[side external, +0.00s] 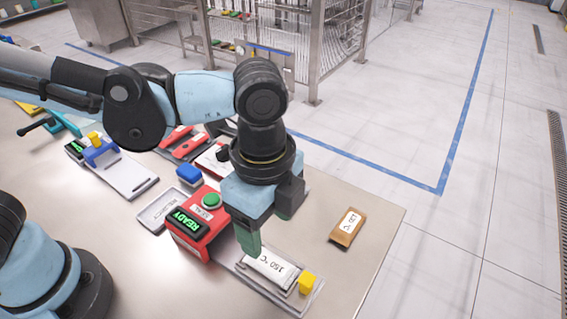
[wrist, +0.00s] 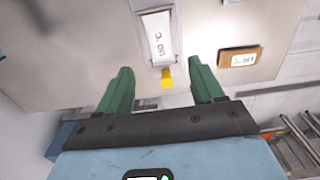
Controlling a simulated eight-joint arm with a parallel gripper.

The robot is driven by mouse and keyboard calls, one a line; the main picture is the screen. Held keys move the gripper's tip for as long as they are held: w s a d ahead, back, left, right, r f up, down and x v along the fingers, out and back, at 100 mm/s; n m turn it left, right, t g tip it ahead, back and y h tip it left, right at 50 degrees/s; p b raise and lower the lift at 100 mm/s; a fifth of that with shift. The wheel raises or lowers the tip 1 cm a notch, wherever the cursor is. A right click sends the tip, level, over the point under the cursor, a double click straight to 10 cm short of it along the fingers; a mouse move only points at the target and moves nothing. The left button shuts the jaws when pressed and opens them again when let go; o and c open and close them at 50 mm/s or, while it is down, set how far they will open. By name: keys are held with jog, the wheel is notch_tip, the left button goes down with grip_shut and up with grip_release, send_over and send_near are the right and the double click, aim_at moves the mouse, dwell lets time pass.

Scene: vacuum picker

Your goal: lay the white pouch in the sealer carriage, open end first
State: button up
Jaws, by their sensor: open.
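A yellow block (side external: 306,284) sits at the carriage's outer end. My gripper (side external: 268,222) is open above the pouch's sealer-side part, with nothing between its green fingers. In the wrist view, the pouch (wrist: 158,38) and yellow block (wrist: 167,78) show ahead, between the lines of the fingers (wrist: 160,78). I cannot tell which pouch end is open; the near finger hides part of the sealer end.
A brown labelled packet (side external: 347,227) lies to the right, near the table edge. A blue block (side external: 189,175) and a shallow tray (side external: 163,212) are by the sealer. A second station with a blue-and-yellow clamp (side external: 98,150) is at left. Bare table (side external: 360,255) surrounds the packet.

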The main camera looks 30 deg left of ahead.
jog(key=w+a+r+n+t, duration=0.1)
jog(key=w+a+n+t, duration=0.1)
jog(key=a+n, duration=0.7)
jog(key=w+a+r+n+t, duration=0.1)
jog(key=w+a+n+t, duration=0.1)
jog(key=a+n+t, duration=0.3)
jog(key=a+n, duration=0.4)
jog(key=a, duration=0.6)
jog(key=shift+a, duration=0.3)
